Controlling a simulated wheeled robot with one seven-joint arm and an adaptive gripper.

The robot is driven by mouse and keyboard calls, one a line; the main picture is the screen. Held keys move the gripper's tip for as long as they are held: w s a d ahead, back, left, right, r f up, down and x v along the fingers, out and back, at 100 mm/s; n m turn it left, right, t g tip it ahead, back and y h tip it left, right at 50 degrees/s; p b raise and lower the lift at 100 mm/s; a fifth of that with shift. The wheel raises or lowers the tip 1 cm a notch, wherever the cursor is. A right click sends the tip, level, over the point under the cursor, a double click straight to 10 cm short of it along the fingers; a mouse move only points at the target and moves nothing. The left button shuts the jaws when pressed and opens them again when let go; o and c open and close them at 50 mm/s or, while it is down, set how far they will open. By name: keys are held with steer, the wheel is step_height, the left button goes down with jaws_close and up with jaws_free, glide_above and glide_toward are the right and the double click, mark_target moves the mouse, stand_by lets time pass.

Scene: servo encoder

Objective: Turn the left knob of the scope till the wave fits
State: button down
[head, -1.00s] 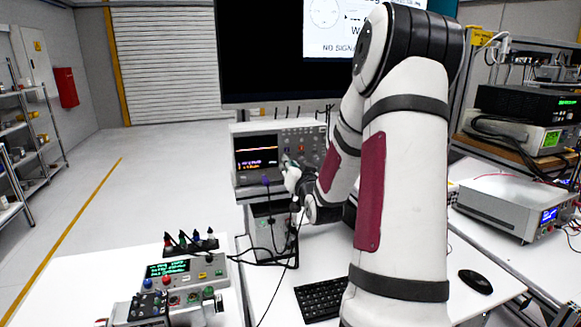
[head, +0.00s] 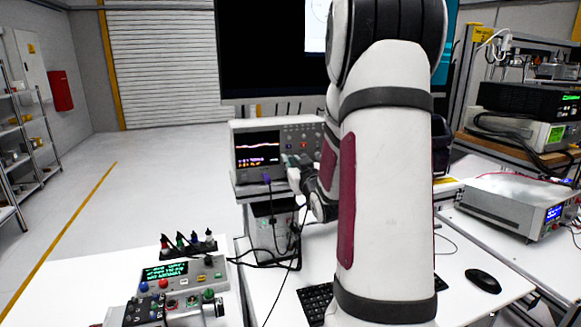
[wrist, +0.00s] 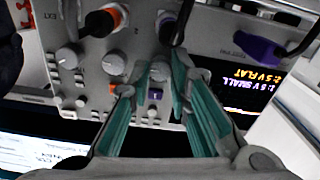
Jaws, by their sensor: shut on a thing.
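The scope (head: 240,126) stands on a raised stand at the back of the bench, with its lit screen (head: 257,148) on the left of its face. The screen carries a slightly wavy trace. In the wrist view the scope appears upside down, and its screen (wrist: 262,78) has text that seems to include SMALL and FLAT. The left knob (wrist: 160,70) is the grey knob nearest the screen. My gripper (wrist: 156,76), with teal fingers, is shut on it, one finger on each side. In the head view my gripper (head: 290,162) is small at the scope's face.
Two more grey knobs (wrist: 114,64) (wrist: 67,58) sit in the same row. Plugged cables with an orange collar (wrist: 115,17) and a purple plug (wrist: 258,46) are close to my fingers. A control box (head: 185,272), keyboard (head: 315,302) and mouse (head: 483,280) lie on the benches.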

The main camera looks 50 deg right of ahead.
steer(key=shift+n, duration=0.3)
steer(key=c, duration=1.8)
jaws_free()
steer(key=shift+o, duration=0.2)
steer(key=v, duration=0.7)
steer(key=shift+s, duration=0.25)
steer(key=shift+a, duration=0.15)
